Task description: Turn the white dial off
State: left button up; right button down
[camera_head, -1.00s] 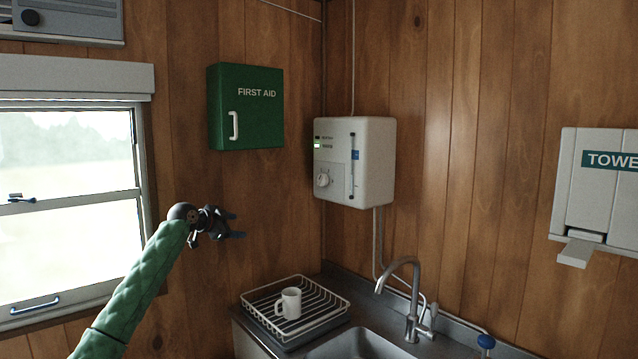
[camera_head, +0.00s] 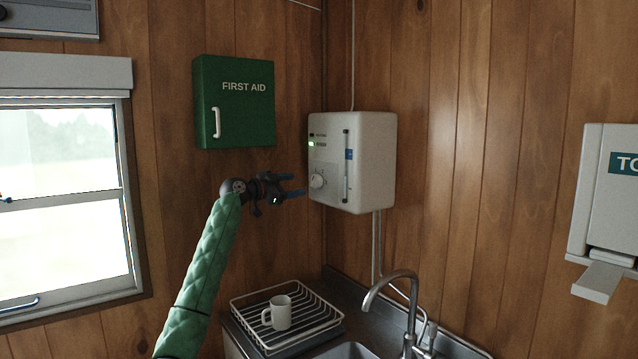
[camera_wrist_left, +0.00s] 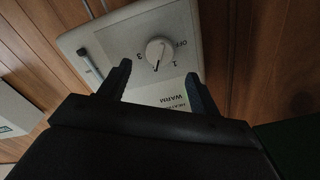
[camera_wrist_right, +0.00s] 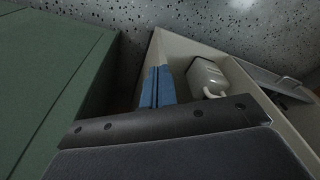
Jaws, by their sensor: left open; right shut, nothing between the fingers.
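The white dial (camera_head: 317,181) sits low on the front of the white wall heater (camera_head: 372,165). In the left wrist view the dial (camera_wrist_left: 158,49) shows between my fingertips, farther off, with OFF, 1 and 3 printed around it. Its dark pointer mark seems to be on the side away from OFF, between 1 and 3. My left gripper (camera_head: 297,185) is open and empty, just left of the dial and apart from it; its fingers also show in the left wrist view (camera_wrist_left: 158,74). My right gripper (camera_wrist_right: 157,86) is shut and empty, and out of the head view.
A green first aid box (camera_head: 235,103) hangs above my left gripper. Below are a dish rack (camera_head: 243,301) with a white mug (camera_head: 278,313), and a tap (camera_head: 408,290). A green light (camera_head: 311,144) glows on the heater. A pale open box (camera_wrist_right: 151,48) is near my right gripper.

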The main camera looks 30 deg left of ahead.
aim_at(312, 182)
pick_arm(q)
jog(key=p+x, duration=0.3)
jog(key=x, duration=0.3)
jog(key=shift+r, duration=0.15)
jog(key=shift+p+x, duration=0.3)
jog(key=shift+x, duration=0.45)
pick_arm(e)
jog(key=s+d+f, duration=0.1)
jog(key=s+f, duration=0.2)
jog(key=f, duration=0.8)
jog(key=shift+s+d, duration=0.3)
jog(key=shift+s, duration=0.1)
pick_arm(q)
jog(key=c, duration=1)
pick_arm(e)
jog(key=shift+s+f, duration=0.1)
pick_arm(q)
jog(key=shift+o, duration=0.2)
jog(key=shift+f, duration=0.2)
